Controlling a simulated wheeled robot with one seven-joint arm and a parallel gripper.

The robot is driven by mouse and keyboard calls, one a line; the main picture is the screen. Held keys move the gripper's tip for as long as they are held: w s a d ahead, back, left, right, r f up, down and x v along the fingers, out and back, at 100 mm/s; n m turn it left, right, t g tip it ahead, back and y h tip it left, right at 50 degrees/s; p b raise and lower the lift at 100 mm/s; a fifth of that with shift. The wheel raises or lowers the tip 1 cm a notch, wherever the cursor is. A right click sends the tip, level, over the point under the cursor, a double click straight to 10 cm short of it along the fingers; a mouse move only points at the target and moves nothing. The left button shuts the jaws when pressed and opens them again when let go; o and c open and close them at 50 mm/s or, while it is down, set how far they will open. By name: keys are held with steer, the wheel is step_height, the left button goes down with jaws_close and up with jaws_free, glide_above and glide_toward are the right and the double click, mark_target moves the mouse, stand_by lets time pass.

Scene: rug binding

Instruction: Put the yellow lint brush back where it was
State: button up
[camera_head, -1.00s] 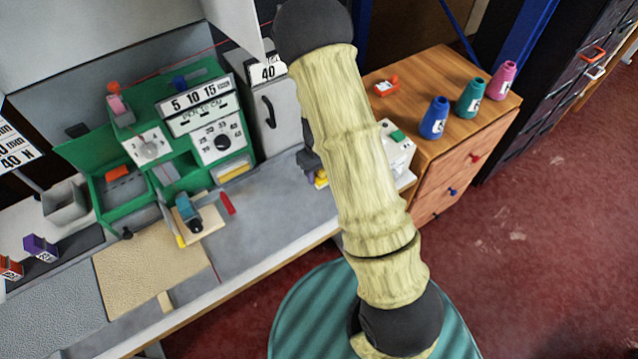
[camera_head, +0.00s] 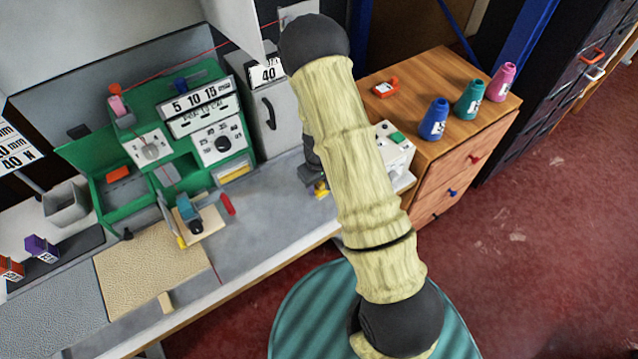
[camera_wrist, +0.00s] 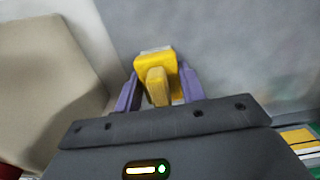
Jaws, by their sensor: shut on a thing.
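The yellow lint brush (camera_wrist: 158,78) is between the two purple fingers of my gripper (camera_wrist: 157,90) in the wrist view. My gripper is shut on it, and a pale strip shows at the brush's far end. In the head view, the yellow of the brush (camera_head: 320,188) shows beside my arm, over the right part of the grey bench top. Most of my gripper is hidden behind my arm there. I cannot tell whether the brush touches the bench.
The grey bench top (camera_head: 275,205) is clear left of the brush. A green machine (camera_head: 185,120) stands at the back left. A white box with a green button (camera_head: 393,150) is close on the right. A wooden cabinet (camera_head: 465,120) carries blue, teal and pink cones.

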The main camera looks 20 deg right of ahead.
steer(key=shift+f, duration=0.1)
steer(key=o, duration=0.9)
steer(key=shift+o, duration=0.2)
step_height(320, 180, up, 12)
steer(key=shift+w+r+b, duration=0.1)
steer(key=shift+b, duration=0.3)
steer(key=shift+d, duration=0.1)
